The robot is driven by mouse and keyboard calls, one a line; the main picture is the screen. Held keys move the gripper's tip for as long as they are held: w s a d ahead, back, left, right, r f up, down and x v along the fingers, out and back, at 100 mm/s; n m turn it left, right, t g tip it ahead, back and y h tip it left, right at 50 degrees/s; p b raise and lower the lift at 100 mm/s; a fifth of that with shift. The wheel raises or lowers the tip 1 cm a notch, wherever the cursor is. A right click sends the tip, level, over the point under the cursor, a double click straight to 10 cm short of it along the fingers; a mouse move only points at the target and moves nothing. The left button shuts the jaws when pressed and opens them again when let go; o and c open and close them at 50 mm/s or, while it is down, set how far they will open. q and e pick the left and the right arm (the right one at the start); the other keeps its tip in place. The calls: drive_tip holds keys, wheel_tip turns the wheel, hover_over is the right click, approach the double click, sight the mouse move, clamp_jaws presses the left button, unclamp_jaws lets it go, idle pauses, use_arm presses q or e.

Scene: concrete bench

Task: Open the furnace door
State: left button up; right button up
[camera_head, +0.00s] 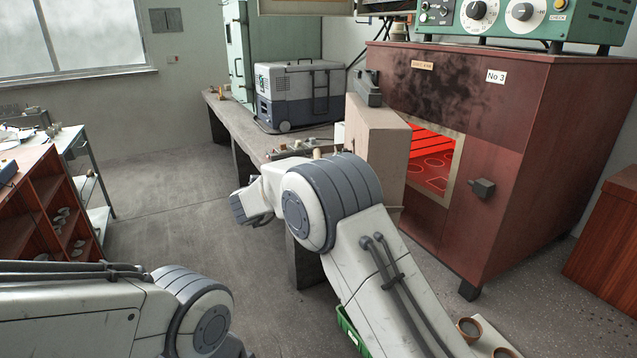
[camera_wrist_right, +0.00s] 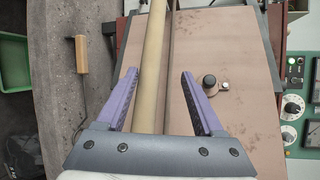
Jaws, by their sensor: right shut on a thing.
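The furnace (camera_head: 500,150) is a reddish-brown cabinet marked "No 3" with a soot-stained front. Its thick beige door (camera_head: 380,150) stands swung open to the left, and the glowing red chamber (camera_head: 430,160) shows beside it. In the right wrist view the door's pinkish face (camera_wrist_right: 235,60) fills the right side, with a long tan bar handle (camera_wrist_right: 152,60) along it. My right gripper (camera_wrist_right: 158,85) has its purple fingers on either side of the handle and is shut on it. My right arm hides this grip in the head view. My left gripper is out of view.
A grey cool box (camera_head: 300,95) stands on the concrete bench (camera_head: 228,115) behind the door. A dark latch block (camera_head: 483,188) sticks out from the furnace front. A wooden shelf unit (camera_head: 35,200) stands at the left. Open floor (camera_head: 165,200) lies between.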

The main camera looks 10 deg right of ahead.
drive_tip(key=v, duration=0.9)
drive_tip(key=shift+b, duration=0.4)
drive_tip(key=shift+s, duration=0.1)
